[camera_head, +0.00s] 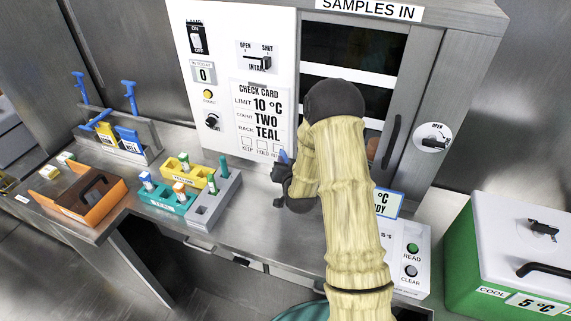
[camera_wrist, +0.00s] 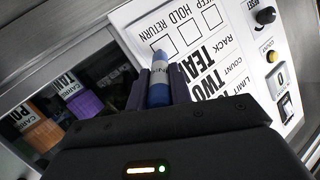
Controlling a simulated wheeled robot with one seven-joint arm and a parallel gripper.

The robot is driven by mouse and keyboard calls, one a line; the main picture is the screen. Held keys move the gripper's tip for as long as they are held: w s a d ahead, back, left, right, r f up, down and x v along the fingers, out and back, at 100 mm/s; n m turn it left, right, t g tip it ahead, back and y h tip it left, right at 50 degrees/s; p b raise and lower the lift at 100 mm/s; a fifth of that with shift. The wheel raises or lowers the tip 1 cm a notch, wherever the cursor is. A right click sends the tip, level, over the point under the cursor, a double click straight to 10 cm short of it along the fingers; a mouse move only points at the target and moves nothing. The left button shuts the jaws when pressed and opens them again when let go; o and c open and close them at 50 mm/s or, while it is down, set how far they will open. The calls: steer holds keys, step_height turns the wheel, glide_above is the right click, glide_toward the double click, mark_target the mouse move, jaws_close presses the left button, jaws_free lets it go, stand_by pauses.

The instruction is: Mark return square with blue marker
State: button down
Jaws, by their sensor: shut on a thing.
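My gripper (camera_head: 283,174) is at the lower right of the check card (camera_head: 262,115) on the white panel. The marker also shows as a small blue bit in the head view (camera_head: 284,156). In the wrist view the tip overlaps the lower edge of the return square (camera_wrist: 166,44); whether it touches the card I cannot tell. The hold square (camera_wrist: 190,33) and keep square (camera_wrist: 213,18) look blank. No ink shows clearly in the return square.
The panel carries a yellow button (camera_head: 208,97) and switches. Left on the counter stand a teal rack (camera_head: 165,204), a yellow rack (camera_head: 185,175), a grey rack (camera_head: 212,205) and an orange tray (camera_head: 78,190). A green cool box (camera_head: 480,250) is at right.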

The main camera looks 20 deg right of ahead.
steer(key=shift+w+a, duration=0.1)
steer(key=shift+w+a, duration=0.6)
steer(key=shift+a, duration=0.3)
steer(key=shift+s+d+b, duration=0.3)
steer(key=shift+s+d, duration=0.05)
steer(key=shift+d, duration=0.2)
steer(key=shift+s+d+b, duration=0.25)
steer(key=shift+s+d, duration=0.05)
steer(key=shift+d, duration=0.25)
steer(key=shift+w+a, duration=0.15)
steer(key=shift+w, duration=0.05)
steer(key=shift+w+a, duration=0.5)
steer(key=shift+a, duration=0.4)
